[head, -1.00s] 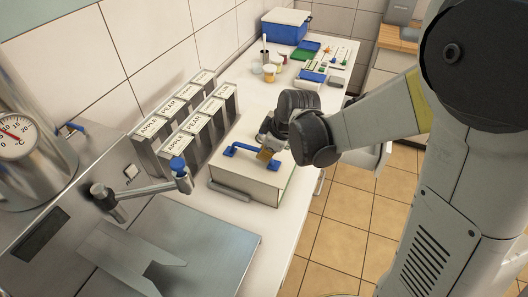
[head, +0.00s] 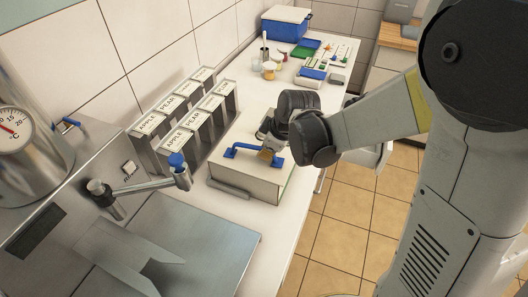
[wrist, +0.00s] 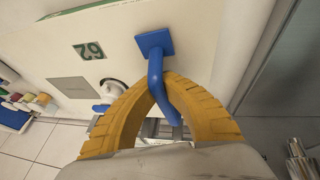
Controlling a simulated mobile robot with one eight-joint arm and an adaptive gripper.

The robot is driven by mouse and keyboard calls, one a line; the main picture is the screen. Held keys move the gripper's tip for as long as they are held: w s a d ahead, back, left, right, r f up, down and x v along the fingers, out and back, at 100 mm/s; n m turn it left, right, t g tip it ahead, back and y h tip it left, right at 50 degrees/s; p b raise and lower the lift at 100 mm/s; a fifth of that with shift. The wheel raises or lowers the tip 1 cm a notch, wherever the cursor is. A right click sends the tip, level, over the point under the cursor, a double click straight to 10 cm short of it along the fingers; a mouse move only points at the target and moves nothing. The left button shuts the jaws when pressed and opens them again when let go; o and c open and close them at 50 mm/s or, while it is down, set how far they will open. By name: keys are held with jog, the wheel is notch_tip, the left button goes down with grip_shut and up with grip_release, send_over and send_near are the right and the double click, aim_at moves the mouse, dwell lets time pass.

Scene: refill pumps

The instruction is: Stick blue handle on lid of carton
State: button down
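The carton (head: 245,183) is a pale box with a flat lid on the white bench, left of my arm. The blue handle (head: 243,148) is a bar with a pad at each end. It is at the carton's lid in the head view; whether both pads touch the lid I cannot tell. My gripper (head: 268,152) is over the lid with its yellow fingers closed around the bar. In the wrist view the fingers (wrist: 158,88) meet at the blue handle (wrist: 156,68), and one square pad shows against a white surface; the other pad is hidden.
A metal lever with a blue knob (head: 177,160) and a steel plate (head: 190,235) are at the near left. Jars (head: 269,70) and a blue box (head: 287,26) stand farther along the bench.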

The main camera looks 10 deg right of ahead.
jog(key=shift+f+b, duration=0.35)
jog(key=shift+f, duration=0.15)
jog(key=c, duration=2.2)
grip_release()
jog(key=o, duration=0.5)
jog(key=shift+c, duration=0.2)
jog(key=shift+r, duration=0.15)
jog(key=w+a+r+p+v, duration=0.15)
jog(key=p+v, duration=0.45)
jog(key=v, duration=1.2)
jog(key=s+d+f+m+t+h+b, duration=0.1)
jog(key=s+d+f+m+b, duration=0.1)
jog(key=s+f+m+b, duration=0.3)
jog(key=s+d+f+m+t+h+b, duration=0.1)
jog(key=s+d+f+m+t+b, duration=0.1)
jog(key=s+f+m+b, duration=0.3)
jog(key=s+d+m+b, duration=0.1)
jog(key=s, duration=0.2)
jog(key=shift+s+d+m+h, duration=0.25)
jog(key=shift+s+m+h, duration=0.05)
jog(key=shift+m, duration=0.1)
